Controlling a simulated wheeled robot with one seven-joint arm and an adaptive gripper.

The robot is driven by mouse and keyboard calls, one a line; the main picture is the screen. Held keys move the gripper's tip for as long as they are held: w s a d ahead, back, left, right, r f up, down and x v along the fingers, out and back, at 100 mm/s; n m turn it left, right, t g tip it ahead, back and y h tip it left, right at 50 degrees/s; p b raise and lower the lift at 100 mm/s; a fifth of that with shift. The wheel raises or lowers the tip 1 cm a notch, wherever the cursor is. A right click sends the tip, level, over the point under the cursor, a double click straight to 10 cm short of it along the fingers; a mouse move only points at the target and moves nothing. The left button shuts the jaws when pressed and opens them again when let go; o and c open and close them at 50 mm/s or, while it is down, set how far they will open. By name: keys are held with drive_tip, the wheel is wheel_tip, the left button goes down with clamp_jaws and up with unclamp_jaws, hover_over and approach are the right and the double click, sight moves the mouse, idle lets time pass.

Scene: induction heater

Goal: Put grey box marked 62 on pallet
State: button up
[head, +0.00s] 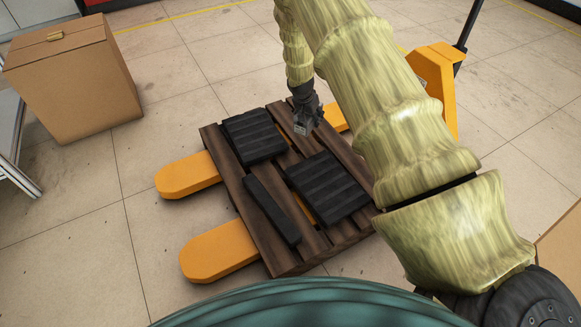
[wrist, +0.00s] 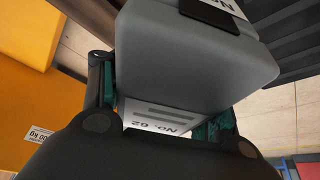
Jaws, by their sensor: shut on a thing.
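The grey box marked 62 (wrist: 185,60) fills the middle of the wrist view, with its white label "No. 62" (wrist: 160,118) showing between my fingers. My gripper (wrist: 160,120) is shut on this box, a finger on each side. In the head view my gripper (head: 305,125) hangs over the far part of the brown wooden pallet (head: 262,190). The box is small there and partly hidden by the gripper. I cannot tell whether it touches the pallet.
The pallet rests on a yellow pallet jack (head: 215,250). Black ribbed blocks (head: 255,135) and (head: 327,187) and a long black bar (head: 271,210) lie on it. A cardboard box (head: 75,85) stands at the left. Tiled floor between is clear.

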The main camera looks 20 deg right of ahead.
drive_tip(key=m, duration=0.2)
hover_over(326, 139)
drive_tip(key=a, duration=0.2)
wheel_tip(326, 139, down, 3)
drive_tip(key=shift+s+d+f+g+b, duration=0.2)
drive_tip(key=shift+s+d+g+b, duration=0.1)
drive_tip(key=shift+b, duration=0.3)
wheel_tip(326, 139, down, 9)
drive_tip(key=b, duration=0.5)
drive_tip(key=shift+f, duration=0.2)
drive_tip(key=o, duration=1.3)
drive_tip(key=shift+o, duration=0.2)
drive_tip(key=p+v, duration=0.5)
drive_tip(key=v, duration=0.7)
drive_tip(key=shift+a+p, duration=0.2)
drive_tip(key=shift+p, duration=0.1)
